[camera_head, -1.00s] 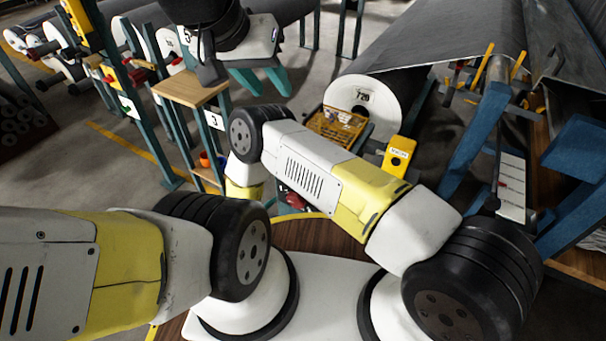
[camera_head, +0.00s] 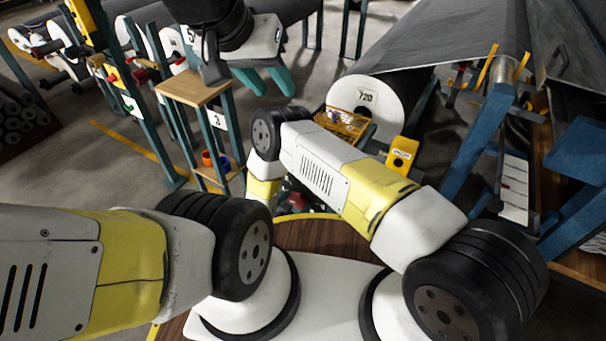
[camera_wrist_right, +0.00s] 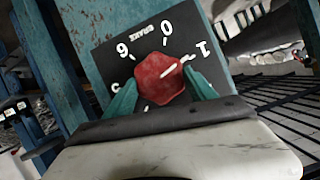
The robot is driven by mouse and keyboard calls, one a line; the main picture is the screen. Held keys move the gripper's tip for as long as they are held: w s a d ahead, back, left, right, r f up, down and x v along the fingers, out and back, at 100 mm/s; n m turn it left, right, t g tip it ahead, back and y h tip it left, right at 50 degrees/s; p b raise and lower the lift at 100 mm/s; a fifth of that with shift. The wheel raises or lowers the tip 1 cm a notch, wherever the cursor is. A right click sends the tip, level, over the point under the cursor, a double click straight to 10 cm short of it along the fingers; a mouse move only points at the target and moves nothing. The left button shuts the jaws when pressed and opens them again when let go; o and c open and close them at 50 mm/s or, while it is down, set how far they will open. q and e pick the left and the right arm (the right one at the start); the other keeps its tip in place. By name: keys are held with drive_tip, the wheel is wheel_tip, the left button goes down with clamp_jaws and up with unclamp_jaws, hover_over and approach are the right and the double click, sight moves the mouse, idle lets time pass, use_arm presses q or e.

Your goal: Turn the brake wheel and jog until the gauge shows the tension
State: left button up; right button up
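The red six-sided brake wheel (camera_wrist_right: 160,78) sits on a dark plate marked BRAKE (camera_wrist_right: 120,62), with white numbers around it, in the right wrist view. Its white pointer line aims at upper right, near the 1. My right gripper (camera_wrist_right: 162,88) has a teal finger on each side of the wheel and appears closed on it. In the head view the right gripper is hidden behind my arm. My left gripper (camera_head: 266,82) is open and empty at the top. A yellow box (camera_head: 401,153) with a dark round spot stands by the large roll; I cannot tell if it is the jog control. No readable gauge shows.
A large grey roll with a white end (camera_head: 366,98) labelled 720 lies behind my right arm. A yellow basket (camera_head: 343,122) stands before it. A wooden-topped stand (camera_head: 193,88) is at left. Blue frame posts (camera_head: 480,145) and a marked white panel (camera_head: 514,188) are at right.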

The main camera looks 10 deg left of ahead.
drive_tip(key=c, duration=0.4)
drive_tip(key=shift+a+n+h, duration=0.1)
drive_tip(key=shift+n+h, duration=0.3)
drive_tip(key=shift+n, duration=0.2)
drive_tip(key=o, duration=1.4)
drive_tip(key=v, duration=0.7)
drive_tip(key=shift+s+r, duration=0.25)
drive_tip(key=shift+s, duration=0.05)
drive_tip(key=shift+a, duration=0.1)
